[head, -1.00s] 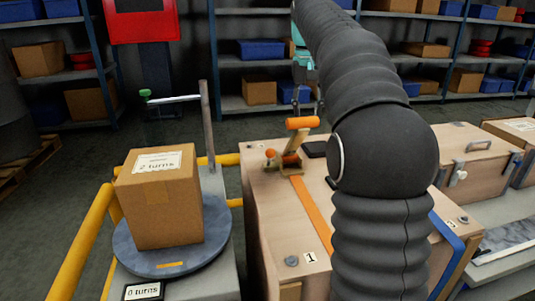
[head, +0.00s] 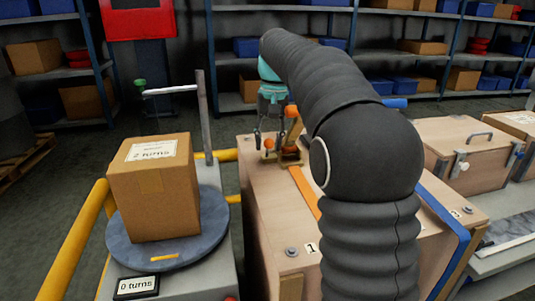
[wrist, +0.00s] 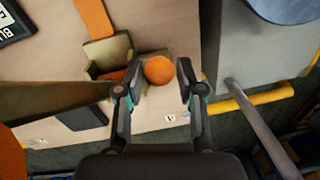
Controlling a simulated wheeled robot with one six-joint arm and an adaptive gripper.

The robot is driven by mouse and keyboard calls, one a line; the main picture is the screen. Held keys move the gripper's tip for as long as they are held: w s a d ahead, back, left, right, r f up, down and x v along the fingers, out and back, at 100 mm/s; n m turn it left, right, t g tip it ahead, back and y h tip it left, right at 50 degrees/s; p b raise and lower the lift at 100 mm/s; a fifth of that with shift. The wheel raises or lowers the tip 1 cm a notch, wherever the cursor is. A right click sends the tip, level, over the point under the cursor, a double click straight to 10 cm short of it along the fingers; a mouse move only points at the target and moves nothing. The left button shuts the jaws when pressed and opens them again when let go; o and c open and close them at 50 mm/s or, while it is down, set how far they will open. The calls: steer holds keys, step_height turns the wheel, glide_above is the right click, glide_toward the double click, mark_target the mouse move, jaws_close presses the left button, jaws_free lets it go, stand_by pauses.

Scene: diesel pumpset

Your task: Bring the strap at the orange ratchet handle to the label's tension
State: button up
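The ratchet (head: 290,158) sits at the far end of a wooden crate (head: 262,222) marked 1, and its orange strap (head: 304,188) runs towards the near end. The orange handle (head: 291,111) stands raised on its lever, partly hidden by my arm. In the wrist view the lever and orange handle (wrist: 10,142) reach close to the camera at left. An orange ball knob (wrist: 159,70) shows beside the ratchet. My gripper (wrist: 160,76) is open, with its fingers on either side of the knob and visible gaps. A black-and-white label (wrist: 10,18) is cut off and I cannot read its value.
At left a cardboard box (head: 155,195) labelled "2 turns" stands on a round turntable (head: 165,257); a display (head: 137,287) reads "0 turns". A post (head: 207,120) and yellow rails (head: 75,240) stand close by. A blue strap (head: 450,215) lies at right.

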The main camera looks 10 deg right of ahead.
mark_target(268, 150)
steer(key=shift+a+f, duration=0.1)
steer(key=shift+f, duration=1.2)
steer(key=shift+c, duration=0.2)
jaws_close()
